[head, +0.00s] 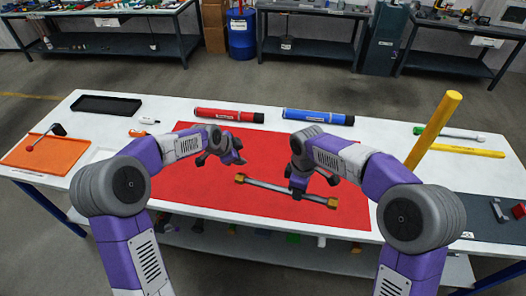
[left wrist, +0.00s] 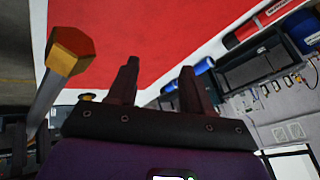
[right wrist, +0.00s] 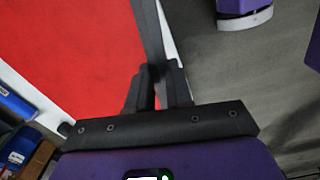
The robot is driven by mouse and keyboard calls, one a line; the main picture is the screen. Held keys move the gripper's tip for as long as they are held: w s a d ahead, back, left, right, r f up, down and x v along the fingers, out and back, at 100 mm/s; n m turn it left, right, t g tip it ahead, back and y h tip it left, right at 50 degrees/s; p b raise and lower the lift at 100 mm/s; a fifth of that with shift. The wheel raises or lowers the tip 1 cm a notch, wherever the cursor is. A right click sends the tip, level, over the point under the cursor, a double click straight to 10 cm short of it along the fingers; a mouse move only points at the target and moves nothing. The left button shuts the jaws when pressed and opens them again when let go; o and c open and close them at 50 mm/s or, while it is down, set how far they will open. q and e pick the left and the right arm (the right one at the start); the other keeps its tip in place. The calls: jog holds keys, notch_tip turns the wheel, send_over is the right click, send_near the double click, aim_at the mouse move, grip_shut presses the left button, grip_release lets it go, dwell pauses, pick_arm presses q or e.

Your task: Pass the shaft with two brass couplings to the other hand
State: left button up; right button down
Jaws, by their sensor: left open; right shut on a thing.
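The shaft (head: 282,190) is a grey rod with a brass coupling at each end, one at its left end (head: 240,178) and one at its right end (head: 331,203). My right gripper (head: 299,190) is shut on the shaft right of its middle and holds it above the red mat. The grey shaft (right wrist: 148,28) runs up from between its fingers in the right wrist view. My left gripper (head: 220,160) is open and empty, just left of the shaft's left end. In the left wrist view, a brass coupling (left wrist: 71,50) is left of the open fingers (left wrist: 158,90), apart from them.
A red mat (head: 190,190) covers the middle of the white table. Red (head: 229,115) and blue (head: 318,117) tubes lie behind it. A yellow post (head: 434,130) stands at right. An orange tray (head: 45,152) and black tray (head: 107,105) are at left.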

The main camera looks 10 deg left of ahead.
pick_arm(q)
jog(key=d+r+m+g, duration=0.2)
jog(key=d+r+m, duration=0.2)
jog(key=d+r, duration=0.15)
pick_arm(e)
jog(key=shift+r, duration=0.1)
pick_arm(q)
jog(key=m+g+h, duration=0.1)
jog(key=m+g, duration=0.3)
jog(key=g, duration=0.2)
send_near(278, 186)
jog(key=x, duration=0.8)
jog(key=shift+w+f, duration=0.1)
jog(key=shift+f, duration=0.1)
jog(key=shift+c, duration=0.2)
grip_shut()
jog(key=shift+w, duration=0.1)
pick_arm(e)
jog(key=shift+s+a, duration=0.1)
